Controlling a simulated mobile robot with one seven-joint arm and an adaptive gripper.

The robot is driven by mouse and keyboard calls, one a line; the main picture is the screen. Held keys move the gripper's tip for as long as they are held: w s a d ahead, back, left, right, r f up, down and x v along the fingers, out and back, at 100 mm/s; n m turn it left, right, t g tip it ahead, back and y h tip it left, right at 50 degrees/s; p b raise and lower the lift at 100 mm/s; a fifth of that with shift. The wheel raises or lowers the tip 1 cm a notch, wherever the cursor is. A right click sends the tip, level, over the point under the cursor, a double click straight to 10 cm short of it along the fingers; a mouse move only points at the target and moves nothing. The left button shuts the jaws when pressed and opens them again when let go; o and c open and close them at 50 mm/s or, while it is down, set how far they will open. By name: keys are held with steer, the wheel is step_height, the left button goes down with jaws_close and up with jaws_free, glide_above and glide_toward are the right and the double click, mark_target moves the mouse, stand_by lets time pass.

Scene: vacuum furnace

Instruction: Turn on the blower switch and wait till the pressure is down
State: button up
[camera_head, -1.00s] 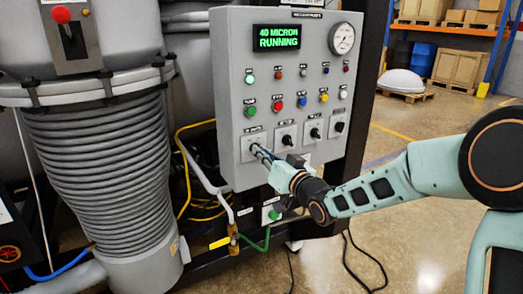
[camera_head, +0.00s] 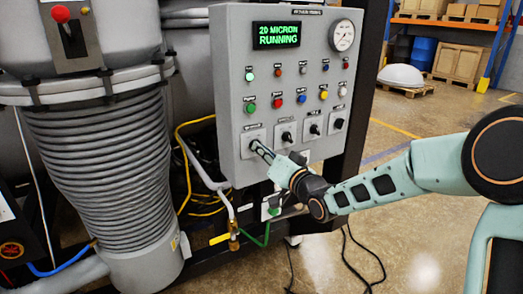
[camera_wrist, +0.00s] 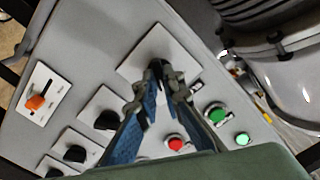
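The grey control panel (camera_head: 228,100) stands in the middle of the head view. Its green display (camera_head: 276,35) reads "20 MICRON RUNNING". A row of black rotary switches on pale plates runs along its lower part. My gripper (camera_head: 258,146) is at the leftmost switch, reaching in from the lower right. In the wrist view, the fingertips of my gripper (camera_wrist: 161,86) close in on the sides of that switch's black knob (camera_wrist: 157,65). The fingers partly cover the knob, and its exact angle is hard to read. The switch labels are too small to read.
Other rotary switches (camera_head: 288,136) sit close to the right. Coloured buttons (camera_head: 301,99) and a round gauge (camera_head: 342,35) are above. An orange-handled switch (camera_wrist: 37,102) shows in the wrist view. A ribbed grey column (camera_head: 95,160) stands left. Cables lie on the floor; floor at right is open.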

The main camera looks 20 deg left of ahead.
steer(key=o, duration=0.4)
steer(key=shift+o, duration=0.2)
steer(key=v, duration=1.2)
